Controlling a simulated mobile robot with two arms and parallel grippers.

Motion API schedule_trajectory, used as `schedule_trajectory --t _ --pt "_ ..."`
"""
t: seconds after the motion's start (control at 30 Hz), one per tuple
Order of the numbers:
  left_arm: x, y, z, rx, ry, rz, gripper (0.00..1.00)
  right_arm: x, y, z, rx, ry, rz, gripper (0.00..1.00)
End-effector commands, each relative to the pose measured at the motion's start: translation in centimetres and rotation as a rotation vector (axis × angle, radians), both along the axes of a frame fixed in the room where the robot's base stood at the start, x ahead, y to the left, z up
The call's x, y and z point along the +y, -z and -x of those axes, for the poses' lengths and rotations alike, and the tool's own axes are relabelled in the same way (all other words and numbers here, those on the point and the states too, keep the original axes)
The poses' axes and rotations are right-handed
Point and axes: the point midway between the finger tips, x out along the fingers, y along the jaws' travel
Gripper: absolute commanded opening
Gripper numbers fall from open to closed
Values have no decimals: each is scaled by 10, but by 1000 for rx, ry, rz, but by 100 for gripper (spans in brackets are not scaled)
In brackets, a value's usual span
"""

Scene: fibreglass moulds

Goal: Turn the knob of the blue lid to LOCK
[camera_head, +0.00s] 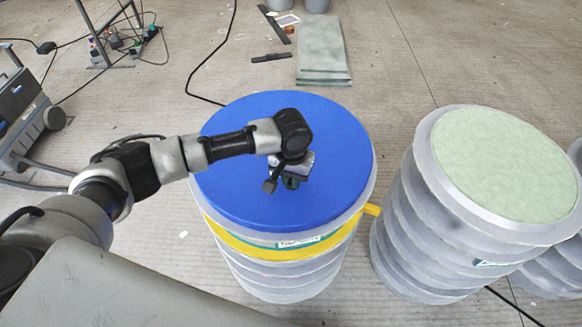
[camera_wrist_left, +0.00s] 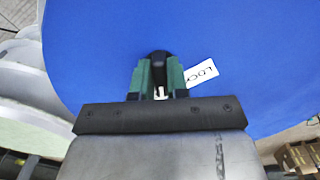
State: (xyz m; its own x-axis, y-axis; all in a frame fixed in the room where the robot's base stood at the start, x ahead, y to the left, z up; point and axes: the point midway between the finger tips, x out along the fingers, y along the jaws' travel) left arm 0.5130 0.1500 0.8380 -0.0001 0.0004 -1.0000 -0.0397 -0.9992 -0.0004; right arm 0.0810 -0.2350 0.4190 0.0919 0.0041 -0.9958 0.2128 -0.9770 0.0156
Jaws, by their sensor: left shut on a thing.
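The blue lid (camera_head: 235,185) lies on top of a ribbed grey drum with a yellow band. It fills much of the left wrist view (camera_wrist_left: 100,60). My left gripper (camera_head: 291,182) reaches in over the lid's middle and points down at it. In the left wrist view its green fingers (camera_wrist_left: 159,88) are shut on the dark knob (camera_wrist_left: 159,60), which is mostly hidden between them. A white label reading LOCK (camera_wrist_left: 201,73) lies on the lid just right of the fingers. The knob's exact angle to the label is hard to tell. My right gripper is not in view.
A second ribbed drum with a pale green top (camera_head: 505,165) stands close on the right. Grey-green sheets (camera_head: 322,50) and a black cable (camera_head: 200,75) lie on the floor behind.

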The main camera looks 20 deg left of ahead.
Motion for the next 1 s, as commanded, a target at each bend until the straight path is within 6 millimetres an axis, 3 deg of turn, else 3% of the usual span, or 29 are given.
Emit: schedule_trajectory --t 0.03,0.4,1.0 --pt "-1 -9 2 5 -42 1 0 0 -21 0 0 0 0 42" --pt "-3 -8 2 7 -395 1 0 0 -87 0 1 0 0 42" --pt "-6 -4 -1 6 -954 1 0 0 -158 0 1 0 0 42"
